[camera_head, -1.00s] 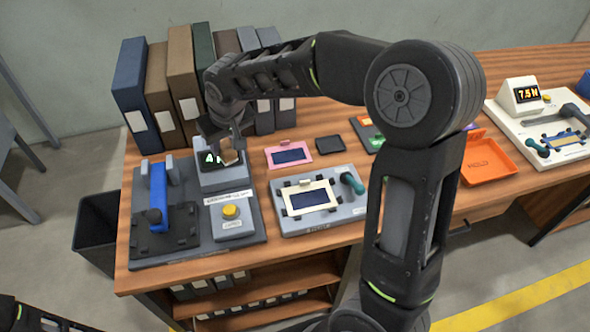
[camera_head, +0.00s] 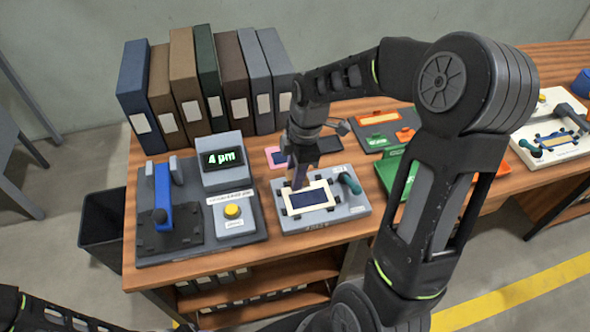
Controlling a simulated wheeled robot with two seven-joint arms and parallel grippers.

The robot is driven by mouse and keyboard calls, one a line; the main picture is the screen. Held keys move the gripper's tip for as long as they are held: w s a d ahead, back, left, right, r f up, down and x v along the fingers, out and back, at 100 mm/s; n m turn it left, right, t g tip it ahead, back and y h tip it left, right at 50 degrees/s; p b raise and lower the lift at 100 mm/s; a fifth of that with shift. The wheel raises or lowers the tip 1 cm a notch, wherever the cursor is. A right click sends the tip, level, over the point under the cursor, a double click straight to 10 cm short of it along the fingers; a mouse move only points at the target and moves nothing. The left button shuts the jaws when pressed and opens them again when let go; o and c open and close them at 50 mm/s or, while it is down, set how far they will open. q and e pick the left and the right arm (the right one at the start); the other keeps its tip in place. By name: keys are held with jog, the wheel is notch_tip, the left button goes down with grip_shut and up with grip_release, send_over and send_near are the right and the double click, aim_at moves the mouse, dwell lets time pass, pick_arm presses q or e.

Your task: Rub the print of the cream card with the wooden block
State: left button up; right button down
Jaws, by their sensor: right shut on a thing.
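The cream card (camera_head: 325,209), a cream frame around a dark blue print (camera_head: 309,199), lies in a grey holder (camera_head: 345,212) with a teal handle at the table's front middle. My right gripper (camera_head: 298,174) points down over the card's upper left part. It is shut on the wooden block (camera_head: 297,184), of which only a small brown part shows between the fingers. I cannot tell whether the block touches the print. Part of my left arm shows at the lower left corner; its gripper is out of view.
A grey station (camera_head: 190,243) with a blue lever (camera_head: 164,195), a yellow button and a display reading "4 pm" (camera_head: 225,158) stands left. A pink card (camera_head: 272,157) and a dark pad (camera_head: 328,145) lie behind the holder. Binders (camera_head: 185,80) line the back; a green tray (camera_head: 386,172) is right.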

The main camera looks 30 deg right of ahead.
jog(key=shift+f, duration=0.1)
jog(key=shift+f+b, duration=2.15)
jog(key=shift+f, duration=0.65)
